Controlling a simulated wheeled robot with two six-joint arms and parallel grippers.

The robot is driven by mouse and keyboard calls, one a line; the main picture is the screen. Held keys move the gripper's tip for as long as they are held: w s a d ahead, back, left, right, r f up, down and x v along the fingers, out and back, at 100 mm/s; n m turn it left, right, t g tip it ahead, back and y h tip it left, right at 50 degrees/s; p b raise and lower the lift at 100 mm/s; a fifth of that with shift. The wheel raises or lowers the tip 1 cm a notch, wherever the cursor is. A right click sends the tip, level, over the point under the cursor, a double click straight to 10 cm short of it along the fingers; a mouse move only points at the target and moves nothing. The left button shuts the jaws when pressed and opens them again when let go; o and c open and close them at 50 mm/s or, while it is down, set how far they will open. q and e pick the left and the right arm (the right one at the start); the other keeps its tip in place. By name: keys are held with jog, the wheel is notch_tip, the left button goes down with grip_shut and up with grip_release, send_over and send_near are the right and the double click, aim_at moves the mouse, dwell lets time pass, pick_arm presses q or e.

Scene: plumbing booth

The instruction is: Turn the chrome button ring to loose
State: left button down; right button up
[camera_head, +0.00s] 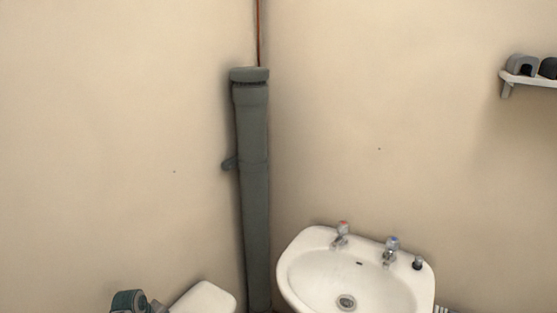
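I cannot make out a chrome button ring in this view. A white rounded form (205,299), perhaps the top of a cistern, shows at the bottom edge left of the pipe. It is cut off by the frame, and no button or ring can be seen on it. Neither of my grippers can be made out in this view.
A teal and grey object (128,301), unclear what, is cut off at the bottom left. A grey pipe (255,180) stands in the corner. A white basin (300,270) with two taps is at the right. A small shelf (530,80) holds dark fittings at the upper right.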

pick_arm(q)
jog(key=shift+w+d, duration=0.1)
jog(key=shift+d, duration=0.15)
dwell(0.7)
jog(key=shift+p, duration=0.35)
jog(key=shift+s+d+r+p, duration=0.1)
jog(key=shift+s+d+p, duration=0.3)
jog(key=shift+p, duration=0.85)
jog(key=shift+s+d+p, duration=0.45)
jog(key=shift+d+p, duration=0.35)
jog(key=shift+p, duration=0.95)
jog(key=shift+d, duration=0.15)
jog(key=shift+d+p, duration=0.25)
jog(key=shift+p, duration=0.2)
jog(key=shift+s, duration=0.25)
jog(key=shift+s, duration=0.15)
